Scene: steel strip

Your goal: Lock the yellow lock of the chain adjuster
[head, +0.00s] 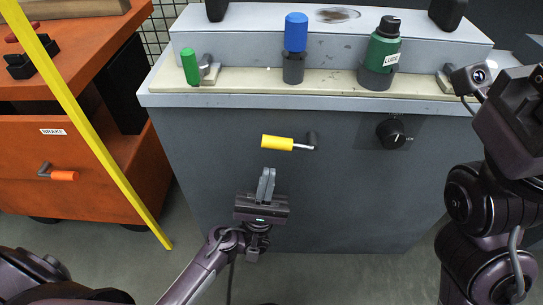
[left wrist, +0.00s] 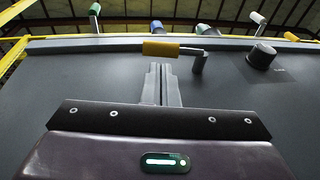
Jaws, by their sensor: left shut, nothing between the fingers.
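The yellow lock (head: 277,142) is a yellow handle on a short metal crank, fixed to a dark pivot (head: 312,139) on the front of the grey cabinet (head: 230,180). The handle points left and lies about level. It also shows in the left wrist view (left wrist: 160,48), just beyond my fingertips. My left gripper (head: 266,176) is shut and empty, below the yellow handle in the head view. Whether its tips touch the handle is unclear. My right arm (head: 490,200) shows at the right edge; its fingers are not clearly visible.
A black knob (head: 392,131) sits right of the lock. On the cabinet top stand a green handle (head: 190,67), a blue-capped part (head: 295,35) and a green lube bottle (head: 383,50). An orange cabinet (head: 90,150) with an orange brake handle (head: 64,176) and a yellow rail (head: 90,130) are left.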

